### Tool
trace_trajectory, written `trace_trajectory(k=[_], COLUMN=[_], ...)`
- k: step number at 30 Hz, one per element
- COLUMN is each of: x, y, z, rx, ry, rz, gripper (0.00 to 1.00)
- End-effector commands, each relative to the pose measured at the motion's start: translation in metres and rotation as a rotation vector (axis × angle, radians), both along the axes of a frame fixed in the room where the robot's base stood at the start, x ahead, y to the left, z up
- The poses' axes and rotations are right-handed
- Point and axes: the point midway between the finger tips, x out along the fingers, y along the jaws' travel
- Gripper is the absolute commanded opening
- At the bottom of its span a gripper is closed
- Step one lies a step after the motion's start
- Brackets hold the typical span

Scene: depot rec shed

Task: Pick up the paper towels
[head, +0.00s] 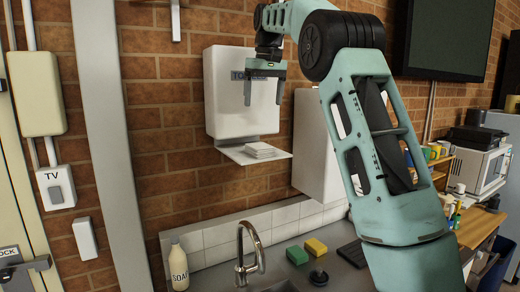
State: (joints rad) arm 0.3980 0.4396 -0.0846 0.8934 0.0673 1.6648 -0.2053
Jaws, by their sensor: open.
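The paper towels (260,150) are a small white stack on the open lower tray of a white wall dispenser (226,105). The dispenser bears dark lettering partly hidden by my gripper. My gripper (264,104) is open and empty, with its fingers pointing down in front of the dispenser. In the picture it is above the stack, apart from it. How far it stands out from the wall is hard to tell.
A second white wall box (311,150) hangs right of the dispenser, partly behind my arm. A microwave (486,170) stands at right.

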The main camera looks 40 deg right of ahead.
Motion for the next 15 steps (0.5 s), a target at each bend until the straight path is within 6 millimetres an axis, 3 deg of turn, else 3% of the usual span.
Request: trace_trajectory(k=[9, 15], x=[0.009, 0.013], y=[-0.001, -0.002], z=[-0.063, -0.086], rx=[0.003, 0.001], ry=[0.003, 0.000], rz=[0.001, 0.002], gripper=[0.85, 0.85])
